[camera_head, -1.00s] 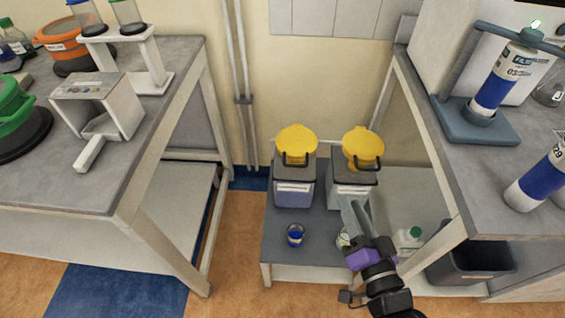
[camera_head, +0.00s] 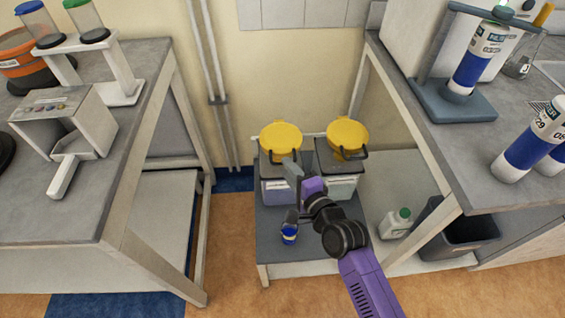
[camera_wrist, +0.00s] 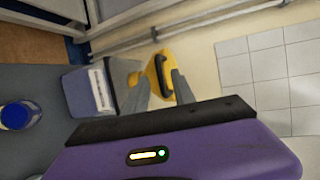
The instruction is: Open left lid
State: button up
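The left bin (camera_head: 276,192) is blue-grey with a white label and a dark top. Its round yellow left lid (camera_head: 280,137) has a black loop handle at the front. My gripper (camera_head: 291,170) is at the front right of this bin, just below the lid, and hides part of the bin. In the wrist view the two fingers of my gripper (camera_wrist: 158,82) stand apart, with the yellow lid (camera_wrist: 151,68) and its black handle between or just beyond their tips; contact cannot be told. The right bin (camera_head: 340,187) has a similar yellow lid (camera_head: 347,134).
Both bins stand on a low grey table (camera_head: 270,250) against the wall. A blue-capped jar (camera_head: 289,234) is in front of the left bin. A white bottle (camera_head: 396,223) and a dark tub (camera_head: 472,236) are to the right. Higher benches flank both sides.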

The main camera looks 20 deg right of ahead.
aim_at(281, 142)
jog(key=shift+x, duration=1.95)
jog(key=shift+c, duration=0.4)
grip_shut()
